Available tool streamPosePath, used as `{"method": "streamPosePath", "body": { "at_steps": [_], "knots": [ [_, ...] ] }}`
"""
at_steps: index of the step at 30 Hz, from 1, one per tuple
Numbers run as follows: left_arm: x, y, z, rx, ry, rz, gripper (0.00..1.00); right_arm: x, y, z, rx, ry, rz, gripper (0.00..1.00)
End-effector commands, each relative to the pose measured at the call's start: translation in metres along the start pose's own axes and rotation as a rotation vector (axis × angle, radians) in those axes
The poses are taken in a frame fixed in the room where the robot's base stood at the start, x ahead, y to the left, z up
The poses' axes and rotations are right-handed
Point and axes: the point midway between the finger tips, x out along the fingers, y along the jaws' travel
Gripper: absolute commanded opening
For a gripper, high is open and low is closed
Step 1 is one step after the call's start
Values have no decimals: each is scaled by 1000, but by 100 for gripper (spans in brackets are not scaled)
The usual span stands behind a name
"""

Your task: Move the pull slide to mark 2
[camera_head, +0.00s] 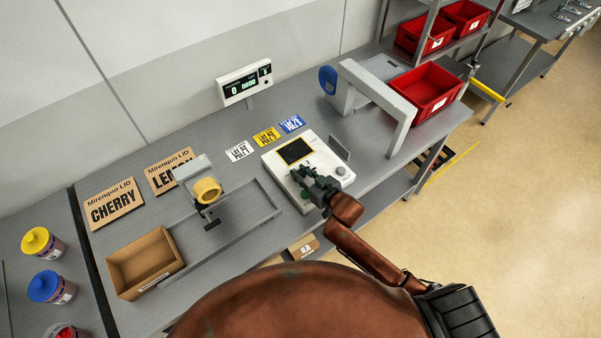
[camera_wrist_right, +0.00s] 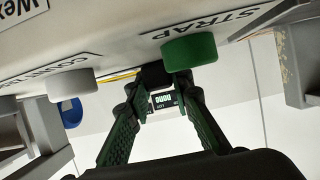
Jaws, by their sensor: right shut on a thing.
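The white machine (camera_head: 300,155) with a yellow-framed screen stands on the grey bench. My right gripper (camera_head: 312,190) is at its front edge, with the fingers toward the panel. In the right wrist view, the fingers (camera_wrist_right: 157,82) close around a small dark block (camera_wrist_right: 153,74), which looks like the pull slide. It sits beside the green knob (camera_wrist_right: 189,53) under the STRAP label. The gripper hides most of the slide in the head view. No number marks can be read along it. My left gripper is in neither view.
A grey knob (camera_wrist_right: 72,83) sits on the same panel. A grey arch (camera_head: 385,100) and red bin (camera_head: 426,90) stand to the right. A tape roll on a stand (camera_head: 207,190) and an open cardboard box (camera_head: 145,262) are to the left. A display (camera_head: 245,83) stands behind.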

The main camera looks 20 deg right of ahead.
Motion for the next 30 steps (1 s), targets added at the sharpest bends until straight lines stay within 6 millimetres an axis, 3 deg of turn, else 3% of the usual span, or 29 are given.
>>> {"method": "streamPosePath", "body": {
  "at_steps": [7, 15, 22, 23, 30],
  "knots": [
    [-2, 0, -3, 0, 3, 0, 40, 0, 2, 0, 0, -1, 0, 0],
    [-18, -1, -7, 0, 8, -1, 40, -1, 31, -2, 0, -1, 1, 0],
    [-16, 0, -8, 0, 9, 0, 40, 0, 30, 0, 0, 0, 0, 0],
    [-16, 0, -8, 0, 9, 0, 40, 0, 30, 0, 0, 0, 0, 22],
    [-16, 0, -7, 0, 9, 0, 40, 0, 30, 0, 0, 0, 0, 39]
  ]
}}
